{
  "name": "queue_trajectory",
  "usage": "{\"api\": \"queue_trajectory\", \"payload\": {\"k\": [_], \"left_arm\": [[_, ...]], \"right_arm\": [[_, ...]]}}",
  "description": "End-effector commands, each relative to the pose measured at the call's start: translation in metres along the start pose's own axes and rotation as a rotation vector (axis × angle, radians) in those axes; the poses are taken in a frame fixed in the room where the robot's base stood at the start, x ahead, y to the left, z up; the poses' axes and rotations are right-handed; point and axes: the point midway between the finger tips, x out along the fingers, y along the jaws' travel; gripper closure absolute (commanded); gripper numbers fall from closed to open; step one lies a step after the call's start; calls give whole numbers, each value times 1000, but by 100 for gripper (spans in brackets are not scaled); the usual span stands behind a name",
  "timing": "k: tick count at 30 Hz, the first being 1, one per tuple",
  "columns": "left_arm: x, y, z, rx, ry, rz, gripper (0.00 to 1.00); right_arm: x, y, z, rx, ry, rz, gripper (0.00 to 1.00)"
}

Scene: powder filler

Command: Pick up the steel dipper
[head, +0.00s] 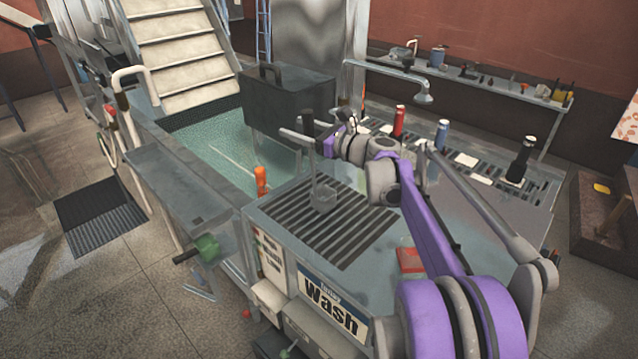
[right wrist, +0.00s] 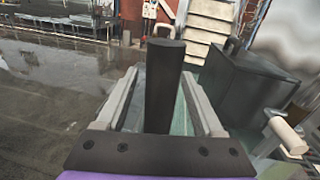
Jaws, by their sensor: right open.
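The steel dipper (head: 322,197) stands on the slatted drain grate at the wash station, its cup low and its thin shaft rising to a dark grip. My right gripper (head: 311,134) is up at the dipper's grip. In the right wrist view, the dark grip (right wrist: 163,85) stands upright between the two open fingers of my right gripper (right wrist: 158,76), with a gap visible on each side. The cup is not visible in the right wrist view. My left gripper is not in view.
An orange-handled item (head: 261,180) stands at the grate's left. Red (head: 399,121), blue and black (head: 521,158) upright items stand to the right.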

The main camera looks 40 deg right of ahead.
Motion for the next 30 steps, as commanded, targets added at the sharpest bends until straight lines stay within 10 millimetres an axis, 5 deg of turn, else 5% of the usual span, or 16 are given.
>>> {"api": "queue_trajectory", "payload": {"k": [2, 13, 23, 30], "left_arm": [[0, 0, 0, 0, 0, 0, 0], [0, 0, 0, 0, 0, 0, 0], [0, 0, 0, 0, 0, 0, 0], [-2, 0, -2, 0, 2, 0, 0]], "right_arm": [[0, 0, -1, 0, 0, 0, 33], [-1, 0, -1, 0, 1, 0, 99], [-1, 0, 1, 0, 0, 0, 100], [-1, -3, 33, 0, 0, -1, 100]]}}
